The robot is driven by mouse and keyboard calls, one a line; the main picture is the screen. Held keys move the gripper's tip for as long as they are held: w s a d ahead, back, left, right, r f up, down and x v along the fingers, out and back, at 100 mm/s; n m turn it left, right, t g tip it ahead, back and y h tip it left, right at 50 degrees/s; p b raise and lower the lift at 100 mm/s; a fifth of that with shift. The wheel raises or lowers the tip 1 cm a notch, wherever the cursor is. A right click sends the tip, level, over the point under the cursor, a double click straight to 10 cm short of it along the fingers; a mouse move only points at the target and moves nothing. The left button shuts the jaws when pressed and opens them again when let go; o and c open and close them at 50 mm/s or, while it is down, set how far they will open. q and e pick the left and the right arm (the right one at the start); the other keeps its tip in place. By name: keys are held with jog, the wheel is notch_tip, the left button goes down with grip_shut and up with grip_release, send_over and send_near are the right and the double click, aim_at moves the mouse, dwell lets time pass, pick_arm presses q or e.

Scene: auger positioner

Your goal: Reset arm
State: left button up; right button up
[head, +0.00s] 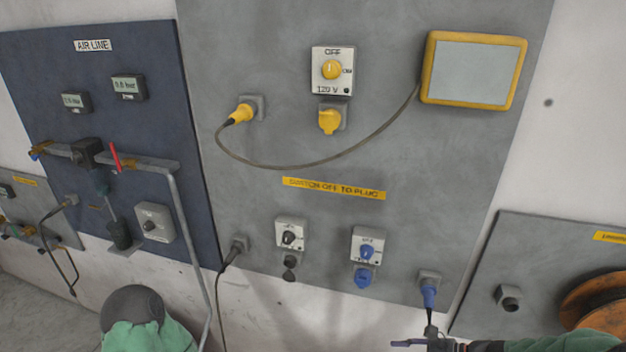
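My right gripper (412,343) shows at the bottom edge, right of centre, pointing left at the end of my green-sleeved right arm. It is small and partly cut off, so I cannot tell whether its fingers are open or shut. It is just below the blue plug (429,295), which sits in a socket on the grey panel; the plug's dark cable runs down to the gripper, and contact is unclear. My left arm shows only as a dark rounded link with green at the bottom left; its gripper is out of view.
The grey panel (260,60) carries a yellow plug (241,113), a 120 V switch (332,70), a yellow-framed screen (472,71) and two lower switches. The blue air-line panel (165,65) has a pipe standing out. An orange reel (600,300) is at right.

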jog(key=s+a+f+n+g+h+b, duration=0.1)
jog(key=s+a+f+n+h+b, duration=0.1)
jog(key=f, duration=0.9)
jog(key=s+a+f+n+g+h+b, duration=0.2)
jog(key=s+a+f+n+b, duration=0.3)
jog(key=s+f, duration=0.4)
jog(key=s+a+f+n+g+h+b, duration=0.1)
jog(key=s+a+f+n+h+b, duration=0.2)
jog(key=f, duration=1.2)
jog(key=s+a+n+b, duration=0.1)
jog(key=s+a+n, duration=0.1)
jog(key=n, duration=0.1)
jog(key=shift+s+f+n+g+h, duration=0.15)
jog(key=shift+f+n+g+h, duration=0.05)
jog(key=shift+n+g+h, duration=0.1)
jog(key=shift+d, duration=0.1)
